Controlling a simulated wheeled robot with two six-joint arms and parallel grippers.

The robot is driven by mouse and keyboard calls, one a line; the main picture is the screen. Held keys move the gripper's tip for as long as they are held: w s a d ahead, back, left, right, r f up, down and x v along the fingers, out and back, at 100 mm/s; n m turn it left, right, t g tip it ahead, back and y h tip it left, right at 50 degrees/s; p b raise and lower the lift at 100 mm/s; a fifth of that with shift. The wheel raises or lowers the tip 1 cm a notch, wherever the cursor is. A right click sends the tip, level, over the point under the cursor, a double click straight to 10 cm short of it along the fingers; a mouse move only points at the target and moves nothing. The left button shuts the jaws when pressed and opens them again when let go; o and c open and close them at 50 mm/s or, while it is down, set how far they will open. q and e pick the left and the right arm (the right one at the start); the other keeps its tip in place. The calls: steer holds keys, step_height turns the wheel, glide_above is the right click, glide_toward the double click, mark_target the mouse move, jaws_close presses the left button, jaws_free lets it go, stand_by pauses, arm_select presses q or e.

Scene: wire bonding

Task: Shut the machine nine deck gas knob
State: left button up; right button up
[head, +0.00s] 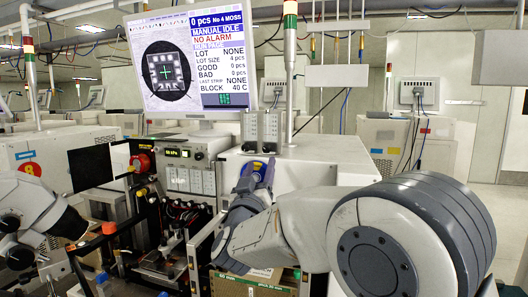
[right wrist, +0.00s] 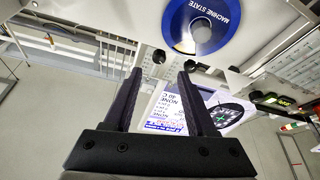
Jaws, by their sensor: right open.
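Two gas flow meters (head: 260,130) stand side by side on top of the white machine, right of the monitor's base. In the right wrist view, small black knobs (right wrist: 158,56) show just beyond my fingertips; I cannot tell which is the deck gas knob. My right gripper (head: 259,178) is in front of the machine, below the meters. It also shows in the right wrist view (right wrist: 161,73), open and empty, its fingers apart. A blue "MACHINE STATE" disc (right wrist: 210,40) is close to it. My left arm is at the left edge; its jaws cannot be made out.
A monitor (head: 190,65) stands above the machine and reads manual idle, no alarm. A red button (head: 140,162) and a control panel (head: 187,155) are left of my right gripper. Below is the bonding area with a dark frame (head: 200,250). A signal pole (head: 290,80) rises behind.

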mark_target(266, 150)
steer(key=p+x, duration=0.1)
steer(key=x, duration=0.6)
steer(key=shift+d+p, duration=0.15)
steer(key=shift+p, duration=0.25)
steer(key=shift+f, duration=0.1)
jaws_close()
